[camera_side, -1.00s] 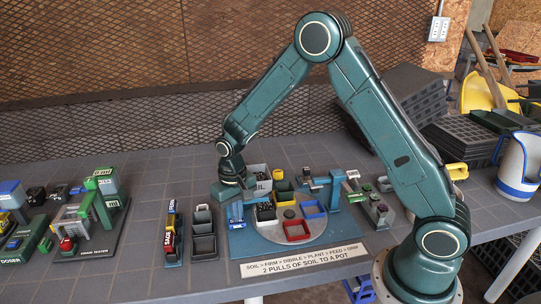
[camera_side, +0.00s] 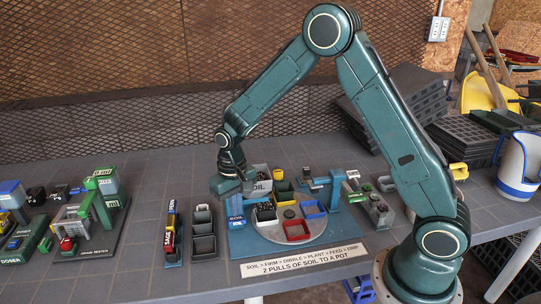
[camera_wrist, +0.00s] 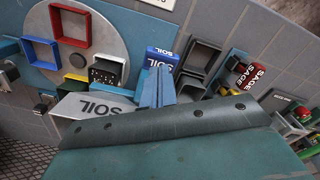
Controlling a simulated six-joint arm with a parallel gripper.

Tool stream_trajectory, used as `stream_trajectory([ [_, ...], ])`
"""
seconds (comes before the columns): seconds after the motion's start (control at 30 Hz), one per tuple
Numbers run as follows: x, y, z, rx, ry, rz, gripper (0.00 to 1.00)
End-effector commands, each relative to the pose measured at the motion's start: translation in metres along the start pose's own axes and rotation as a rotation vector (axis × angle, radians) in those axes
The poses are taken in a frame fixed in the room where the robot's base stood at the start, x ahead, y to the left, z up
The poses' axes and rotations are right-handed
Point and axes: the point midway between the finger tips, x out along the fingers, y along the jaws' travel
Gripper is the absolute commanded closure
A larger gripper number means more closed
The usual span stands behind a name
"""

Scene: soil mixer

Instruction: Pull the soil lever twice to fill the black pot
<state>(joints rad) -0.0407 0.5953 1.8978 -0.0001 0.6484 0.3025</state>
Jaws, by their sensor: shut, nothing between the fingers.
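The soil station has a grey hopper marked SOIL (camera_side: 262,186) and a blue SOIL block (camera_side: 236,222). In the wrist view the hopper (camera_wrist: 92,106) and blue block (camera_wrist: 162,58) flank my gripper. My gripper (camera_side: 232,199) is just above the blue block, left of the hopper. Its blue fingers (camera_wrist: 157,88) are together with nothing between them. A dark pot with dark, speckled contents (camera_wrist: 105,72) is on the round plate beside the hopper; it also shows in the side view (camera_side: 265,214). I cannot make out the lever clearly; my gripper covers part of the station.
Empty dark trays (camera_side: 203,246) and seed packets (camera_side: 169,236) stand left. The tabletop (camera_side: 140,240) between the packets and drain tester is clear.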

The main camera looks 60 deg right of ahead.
Motion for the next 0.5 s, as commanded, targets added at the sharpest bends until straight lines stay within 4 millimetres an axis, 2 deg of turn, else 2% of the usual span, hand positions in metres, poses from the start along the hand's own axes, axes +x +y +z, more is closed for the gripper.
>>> stream_trajectory([
  [0.27, -0.001, 0.0, 0.0, 0.0, 0.0, 0.0, 1.0],
  [0.5, -0.012, 0.0, -0.001, 0.0, 0.002, -0.001, 1.0],
])
